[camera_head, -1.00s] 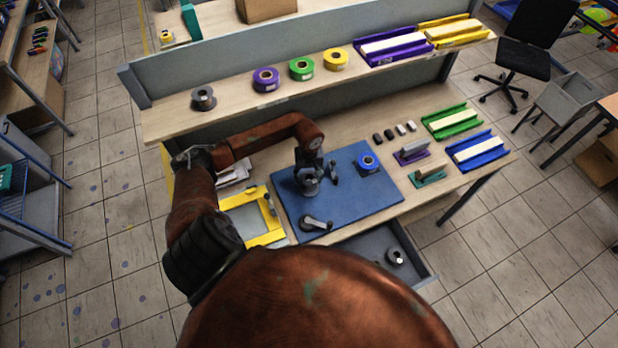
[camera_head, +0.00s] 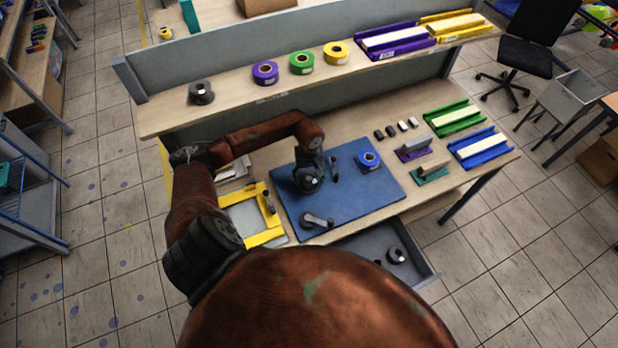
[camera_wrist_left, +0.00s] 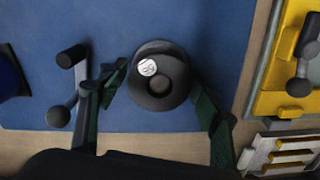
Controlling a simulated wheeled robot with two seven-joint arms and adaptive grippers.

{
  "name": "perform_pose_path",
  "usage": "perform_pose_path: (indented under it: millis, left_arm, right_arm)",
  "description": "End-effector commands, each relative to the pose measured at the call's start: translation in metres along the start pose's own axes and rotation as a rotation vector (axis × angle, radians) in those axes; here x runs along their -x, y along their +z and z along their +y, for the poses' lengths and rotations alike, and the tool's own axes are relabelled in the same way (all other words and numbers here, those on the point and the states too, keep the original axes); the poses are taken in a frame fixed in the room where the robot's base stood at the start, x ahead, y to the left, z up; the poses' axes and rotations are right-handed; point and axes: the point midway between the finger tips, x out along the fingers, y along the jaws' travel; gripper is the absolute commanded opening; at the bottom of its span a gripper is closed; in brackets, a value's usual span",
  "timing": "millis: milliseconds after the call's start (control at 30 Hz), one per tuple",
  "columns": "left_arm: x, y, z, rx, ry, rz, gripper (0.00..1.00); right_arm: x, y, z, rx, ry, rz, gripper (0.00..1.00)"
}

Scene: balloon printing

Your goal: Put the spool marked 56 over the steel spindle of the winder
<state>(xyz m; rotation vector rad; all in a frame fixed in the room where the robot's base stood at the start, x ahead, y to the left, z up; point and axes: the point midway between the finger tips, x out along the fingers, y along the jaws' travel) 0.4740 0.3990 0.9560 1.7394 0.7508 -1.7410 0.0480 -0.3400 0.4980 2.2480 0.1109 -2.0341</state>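A dark grey spool (camera_wrist_left: 160,98) with a round white label sits between the fingers of my left gripper (camera_wrist_left: 159,75) in the left wrist view. The label's number is too small to read surely. The fingertips press at its two sides, and its central hole looks dark. In the head view my left gripper (camera_head: 309,181) is over the blue mat (camera_head: 350,208), with the spool mostly hidden under it. A small crank (camera_head: 333,165) stands beside it and also shows in the left wrist view (camera_wrist_left: 78,76). I cannot make out the steel spindle. My right gripper is out of view.
Another grey spool (camera_head: 396,255) is in the open drawer (camera_head: 425,268). The shelf holds several rolls.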

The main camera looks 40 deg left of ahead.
Motion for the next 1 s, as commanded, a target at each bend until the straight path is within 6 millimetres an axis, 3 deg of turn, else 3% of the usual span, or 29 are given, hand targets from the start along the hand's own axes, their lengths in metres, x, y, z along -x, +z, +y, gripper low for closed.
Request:
perform_pose_path:
  millis: [133, 467, 567, 1000]
  left_arm:
    - [0.000, 0.000, 0.000, 0.000, 0.000, 0.000, 0.70]
    - [0.004, -0.001, 0.000, 0.000, 0.000, 0.001, 0.70]
    - [0.016, -0.002, 0.000, -0.002, 0.001, 0.005, 0.70]
    - [0.100, -0.001, 0.000, -0.001, 0.000, 0.002, 0.70]
  right_arm:
    - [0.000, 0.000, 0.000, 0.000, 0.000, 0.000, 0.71]
    - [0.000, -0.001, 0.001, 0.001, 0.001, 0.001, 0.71]
    - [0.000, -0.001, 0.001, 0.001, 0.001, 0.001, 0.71]
    - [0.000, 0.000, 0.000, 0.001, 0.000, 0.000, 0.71]
